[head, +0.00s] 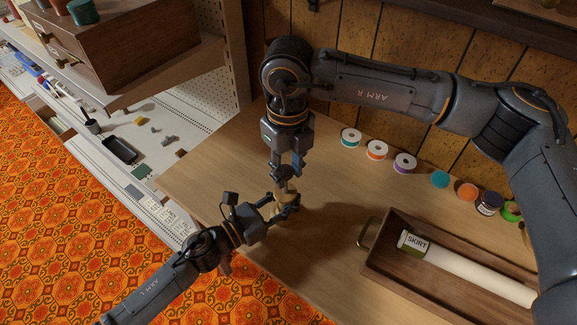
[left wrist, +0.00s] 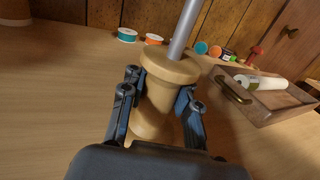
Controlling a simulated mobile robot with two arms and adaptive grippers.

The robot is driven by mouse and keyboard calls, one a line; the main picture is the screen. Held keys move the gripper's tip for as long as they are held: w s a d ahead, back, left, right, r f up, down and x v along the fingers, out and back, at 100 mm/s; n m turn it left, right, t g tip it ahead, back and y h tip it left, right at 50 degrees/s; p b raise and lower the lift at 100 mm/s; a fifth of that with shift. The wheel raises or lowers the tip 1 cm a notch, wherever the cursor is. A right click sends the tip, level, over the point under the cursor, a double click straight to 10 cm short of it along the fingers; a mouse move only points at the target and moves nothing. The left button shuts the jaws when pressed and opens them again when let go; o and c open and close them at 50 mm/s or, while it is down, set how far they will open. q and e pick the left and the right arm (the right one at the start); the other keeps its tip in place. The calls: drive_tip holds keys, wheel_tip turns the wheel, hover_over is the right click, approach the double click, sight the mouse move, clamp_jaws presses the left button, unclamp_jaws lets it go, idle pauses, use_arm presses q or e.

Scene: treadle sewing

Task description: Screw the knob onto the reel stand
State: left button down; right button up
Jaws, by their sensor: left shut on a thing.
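The reel stand (left wrist: 170,68) is a pale turned-wood body with a grey metal rod (left wrist: 186,28) rising from its top, slightly tilted in the left wrist view. My left gripper (left wrist: 158,100) is shut around the wooden body below its upper flange. In the head view, my left gripper (head: 284,208) meets the stand (head: 284,190) near the table's left part. My right gripper (head: 288,172) points down directly above the stand. I cannot make out the knob; the right fingers hide what is between them, and the rod's upper end is out of the left wrist view.
Several thread spools (head: 376,149) line the wall side of the table (head: 335,245). A wooden tray (head: 372,262) with a brass handle and a white roll (head: 470,272) labelled SKIRT stands at the right. A pegboard shelf stands left.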

use_arm(q)
drive_tip(key=shift+w+a, duration=0.15)
use_arm(e)
drive_tip(key=o, duration=0.5)
drive_tip(key=shift+c, duration=0.2)
wheel_tip(320, 180, up, 12)
use_arm(q)
drive_tip(key=c, duration=0.9)
unclamp_jaws()
